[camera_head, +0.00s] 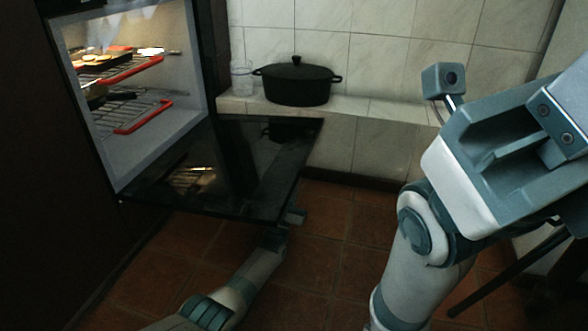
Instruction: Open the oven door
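The oven door (220,165) is a black glossy panel hinged at its lower edge. It is swung down to about level, and the lit oven cavity (150,150) stands open behind it. My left arm comes up from the bottom, and its gripper (294,216) is at the door's near right corner, partly hidden under the door. I cannot tell whether its fingers are open, shut or touching the door. My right arm fills the right side, well away from the door; its fingertips do not show. No handle shows clearly.
Inside the oven, a wire rack with a red front edge (140,124) sits below another rack with food. A black lidded pot (297,84) and a clear glass (242,78) stand on the tiled ledge (375,107). The tiled floor (328,235) beside the door is clear.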

